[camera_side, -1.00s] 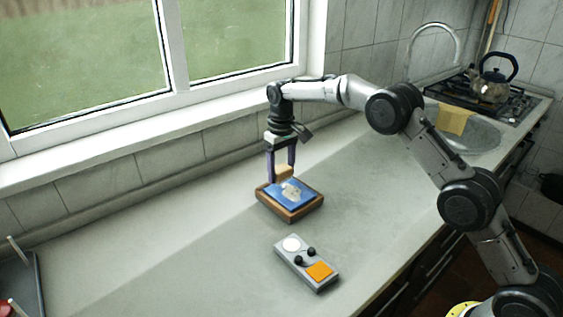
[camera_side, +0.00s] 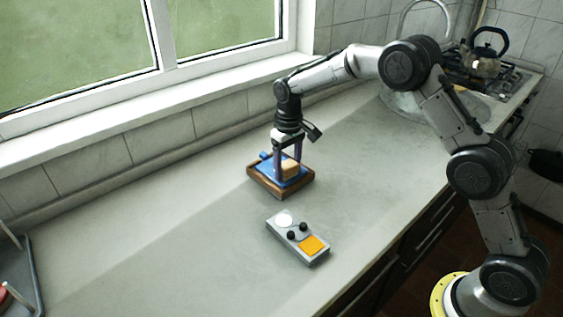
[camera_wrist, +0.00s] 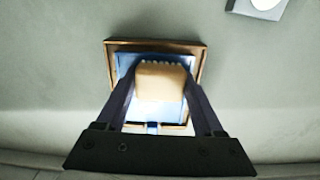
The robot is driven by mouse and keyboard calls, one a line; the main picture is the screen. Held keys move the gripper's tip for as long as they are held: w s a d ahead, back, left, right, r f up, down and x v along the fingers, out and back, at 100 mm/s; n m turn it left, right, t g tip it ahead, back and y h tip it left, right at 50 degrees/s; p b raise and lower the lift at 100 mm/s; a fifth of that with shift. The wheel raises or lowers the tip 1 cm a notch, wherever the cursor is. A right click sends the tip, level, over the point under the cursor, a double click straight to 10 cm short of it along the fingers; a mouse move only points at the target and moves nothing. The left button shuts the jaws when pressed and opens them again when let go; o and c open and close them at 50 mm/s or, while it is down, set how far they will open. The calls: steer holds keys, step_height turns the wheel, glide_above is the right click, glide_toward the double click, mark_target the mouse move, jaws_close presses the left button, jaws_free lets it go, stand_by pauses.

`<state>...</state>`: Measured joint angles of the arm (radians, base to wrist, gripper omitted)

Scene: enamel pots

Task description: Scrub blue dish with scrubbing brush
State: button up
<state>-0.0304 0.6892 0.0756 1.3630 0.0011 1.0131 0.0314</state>
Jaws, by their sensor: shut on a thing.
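The blue dish (camera_side: 270,171) lies inside a brown wooden tray (camera_side: 265,185) on the counter. It also shows in the wrist view (camera_wrist: 126,62), partly hidden by the brush. My gripper (camera_side: 287,172) points down over the tray and is shut on the tan scrubbing brush (camera_side: 290,168). In the wrist view the brush (camera_wrist: 160,82) sits between my two fingers, with pale bristles along its upper edge, over the dish. I cannot tell whether the bristles touch the dish.
A grey box (camera_side: 296,238) with a white disc, black knobs and an orange square lies in front of the tray. A dark rack (camera_side: 22,275) stands at the far left. The sink and a kettle (camera_side: 485,58) are at the back right.

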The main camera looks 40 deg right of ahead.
mark_target(272, 165)
steer(key=shift+s+f, duration=0.1)
steer(key=shift+s, duration=0.25)
steer(key=shift+w+a, duration=0.1)
steer(key=shift+w, duration=3.4)
steer(key=shift+s+d, duration=0.5)
steer(key=shift+d, duration=0.3)
steer(key=shift+s+d, duration=0.1)
steer(key=shift+s, duration=2.9)
steer(key=shift+w, duration=3.55)
step_height(272, 165, up, 8)
steer(key=shift+r, duration=0.2)
steer(key=shift+s, duration=0.1)
